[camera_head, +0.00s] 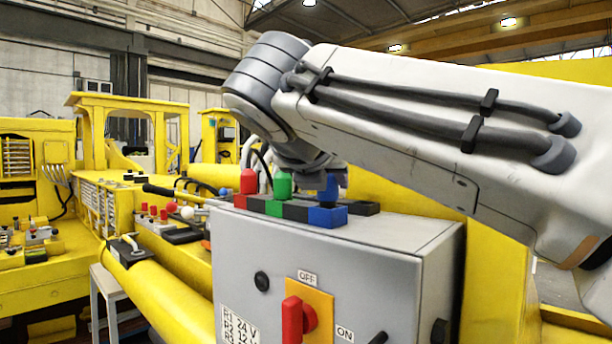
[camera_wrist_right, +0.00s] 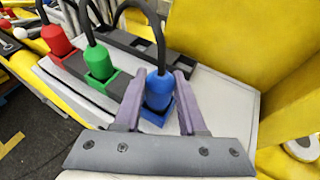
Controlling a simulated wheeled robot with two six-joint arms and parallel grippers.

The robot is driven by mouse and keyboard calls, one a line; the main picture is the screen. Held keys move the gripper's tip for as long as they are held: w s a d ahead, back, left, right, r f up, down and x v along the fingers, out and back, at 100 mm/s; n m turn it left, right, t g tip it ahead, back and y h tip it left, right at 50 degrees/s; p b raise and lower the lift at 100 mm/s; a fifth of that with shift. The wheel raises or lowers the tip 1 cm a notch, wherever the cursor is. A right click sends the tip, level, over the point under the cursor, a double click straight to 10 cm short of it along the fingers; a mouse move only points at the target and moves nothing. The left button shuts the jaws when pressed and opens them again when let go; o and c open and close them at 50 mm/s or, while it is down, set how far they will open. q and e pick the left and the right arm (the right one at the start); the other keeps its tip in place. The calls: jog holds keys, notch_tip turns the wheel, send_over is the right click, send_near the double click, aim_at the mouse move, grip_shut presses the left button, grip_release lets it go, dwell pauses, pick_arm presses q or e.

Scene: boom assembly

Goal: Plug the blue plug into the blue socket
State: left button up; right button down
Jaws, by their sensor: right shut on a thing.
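The blue plug (camera_head: 328,190) stands upright at the blue socket (camera_head: 327,217) on top of the grey control box. In the right wrist view the blue plug (camera_wrist_right: 158,88) sits between the purple fingers of my right gripper (camera_wrist_right: 160,92), which is shut on it. Its lower end is within the outline of the blue socket (camera_wrist_right: 153,117); how deep it sits is hard to tell. A black cable rises from the plug's top. In the head view my right arm comes in from the right and mostly hides the gripper. My left gripper is not in view.
A green plug (camera_head: 283,185) and a red plug (camera_head: 248,181) stand in sockets to the left of the blue one. The grey box (camera_head: 238,262) has a red OFF/ON switch (camera_head: 294,318) on its front. Yellow machinery (camera_head: 70,255) fills the left side.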

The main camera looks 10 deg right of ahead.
jog(key=shift+f, duration=0.25)
jog(key=shift+c, duration=2)
grip_release()
jog(key=shift+s, duration=0.1)
jog(key=v, duration=1)
jog(key=shift+r+b, duration=0.2)
jog(key=shift+b, duration=0.1)
jog(key=shift+a+f, duration=0.1)
jog(key=shift+f, duration=0.05)
